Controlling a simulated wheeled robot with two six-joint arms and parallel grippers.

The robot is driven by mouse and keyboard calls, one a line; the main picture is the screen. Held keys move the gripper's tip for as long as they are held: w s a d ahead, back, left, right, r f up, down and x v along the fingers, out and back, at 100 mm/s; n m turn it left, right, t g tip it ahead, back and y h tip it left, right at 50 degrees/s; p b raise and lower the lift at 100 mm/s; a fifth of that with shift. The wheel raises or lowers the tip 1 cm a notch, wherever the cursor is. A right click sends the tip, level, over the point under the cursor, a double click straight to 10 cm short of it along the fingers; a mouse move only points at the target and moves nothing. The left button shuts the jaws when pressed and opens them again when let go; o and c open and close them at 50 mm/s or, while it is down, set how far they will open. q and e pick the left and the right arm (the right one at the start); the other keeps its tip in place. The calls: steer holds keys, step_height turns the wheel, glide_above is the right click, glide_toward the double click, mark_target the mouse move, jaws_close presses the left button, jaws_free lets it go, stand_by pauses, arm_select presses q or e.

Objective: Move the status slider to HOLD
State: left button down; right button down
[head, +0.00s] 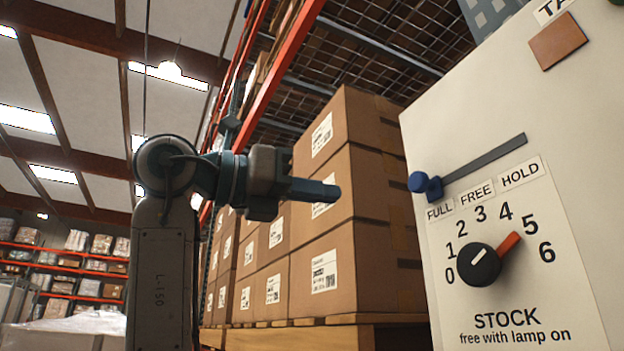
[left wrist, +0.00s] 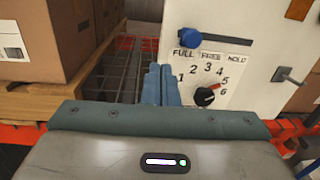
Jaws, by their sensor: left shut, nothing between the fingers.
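The status slider's blue knob (head: 423,184) is at the left end of a dark slot (head: 485,165) on the white panel (head: 430,130), above the FULL label (head: 439,211). FREE (head: 476,194) and HOLD (head: 520,174) are further right along the slot. The blue knob also shows in the left wrist view (left wrist: 190,38). My left gripper (head: 333,194) is shut and empty, left of the panel and apart from the knob. Its closed fingers show in the left wrist view (left wrist: 160,72), below and left of the knob. My right gripper is not in view.
Below the labels is a black STOCK dial (head: 479,265) with an orange pointer (head: 509,244) near 5. A brown-orange square (head: 557,41) is higher up. A grey lever (left wrist: 287,76) is right of the dial. Stacked cartons (head: 325,240) on a pallet stand left of the panel.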

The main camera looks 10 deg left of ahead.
arm_select(q)
steer(key=s+r+y, duration=0.1)
steer(key=s+r, duration=0.1)
steer(key=p, duration=0.3)
glide_toward(418, 196)
steer(key=w, duration=0.2)
steer(key=shift+w+d+f+t, duration=0.2)
steer(key=shift+w+d+t, duration=0.05)
steer(key=shift+d+t, duration=0.15)
steer(key=shift+a, duration=0.1)
steer(key=shift+w+d, duration=0.15)
steer(key=shift+d, duration=0.15)
steer(key=shift+p+x, duration=0.3)
steer(key=shift+x, duration=1.85)
steer(key=shift+a+b, duration=0.25)
steer(key=shift+b, duration=0.05)
steer(key=shift+s+d, duration=0.1)
steer(key=shift+s, duration=0.25)
steer(key=shift+s+d+b, duration=0.45)
steer(key=shift+s+d, duration=0.05)
steer(key=shift+s, duration=0.15)
